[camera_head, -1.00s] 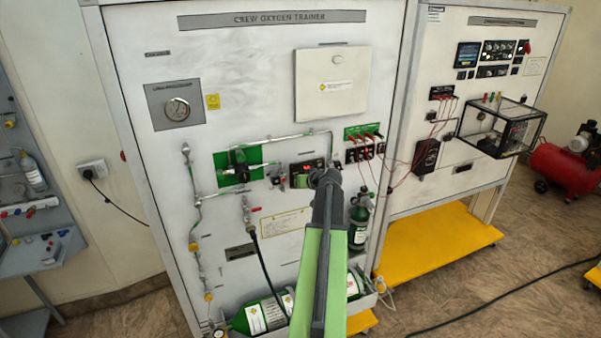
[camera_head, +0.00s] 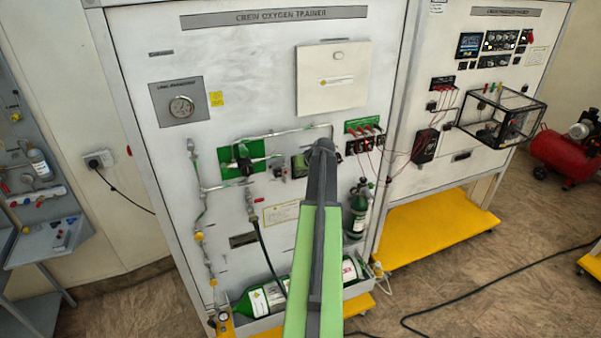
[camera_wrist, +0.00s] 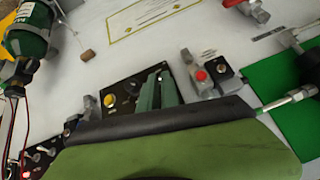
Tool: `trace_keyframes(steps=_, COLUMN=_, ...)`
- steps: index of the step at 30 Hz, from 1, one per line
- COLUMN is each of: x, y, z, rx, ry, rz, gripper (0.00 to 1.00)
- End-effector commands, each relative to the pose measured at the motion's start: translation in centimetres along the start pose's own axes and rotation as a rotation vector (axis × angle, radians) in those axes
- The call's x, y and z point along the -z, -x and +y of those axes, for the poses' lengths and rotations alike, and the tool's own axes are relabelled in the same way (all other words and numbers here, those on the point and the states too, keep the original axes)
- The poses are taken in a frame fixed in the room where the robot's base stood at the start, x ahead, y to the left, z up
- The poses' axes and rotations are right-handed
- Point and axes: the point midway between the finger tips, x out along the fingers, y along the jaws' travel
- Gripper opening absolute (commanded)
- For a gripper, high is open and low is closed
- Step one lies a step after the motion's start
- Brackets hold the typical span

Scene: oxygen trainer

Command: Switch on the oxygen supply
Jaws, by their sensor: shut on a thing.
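The crew oxygen trainer (camera_head: 225,75) is a tall white panel. A small dark control panel (camera_head: 299,164) sits in its middle, partly covered by my arm. In the wrist view this panel (camera_wrist: 111,87) is black with a yellow button (camera_wrist: 109,101). My gripper (camera_head: 323,147) reaches its right part from the front. In the wrist view, the narrow green fingers of my gripper (camera_wrist: 157,88) stand close together against the panel. They are shut on a small switch there, which the fingers mostly hide.
A red button block (camera_wrist: 202,76) is beside the panel. A green valve plate (camera_head: 240,171) with pipes is to its left. A small green bottle (camera_head: 358,212) hangs to the right. A large green cylinder (camera_head: 262,299) lies below. Red leads (camera_head: 388,165) run to the neighbouring trainer.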

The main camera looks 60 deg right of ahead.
Motion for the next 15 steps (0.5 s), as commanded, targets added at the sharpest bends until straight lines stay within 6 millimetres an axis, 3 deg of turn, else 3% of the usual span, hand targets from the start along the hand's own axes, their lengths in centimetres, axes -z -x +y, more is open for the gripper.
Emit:
trace_keyframes(steps=2, x=0.15, y=-0.04, z=-0.11, rx=0.002, ry=-0.001, rz=0.004, gripper=0.00)
trace_keyframes(steps=3, x=0.15, y=-0.03, z=-0.10, rx=0.002, ry=-0.001, rz=0.004, gripper=0.09)
trace_keyframes(steps=8, x=0.10, y=-0.01, z=-0.05, rx=0.001, ry=-0.001, rz=0.003, gripper=0.28)
trace_keyframes(steps=15, x=0.06, y=0.02, z=0.00, rx=0.001, ry=-0.001, rz=0.002, gripper=0.28)
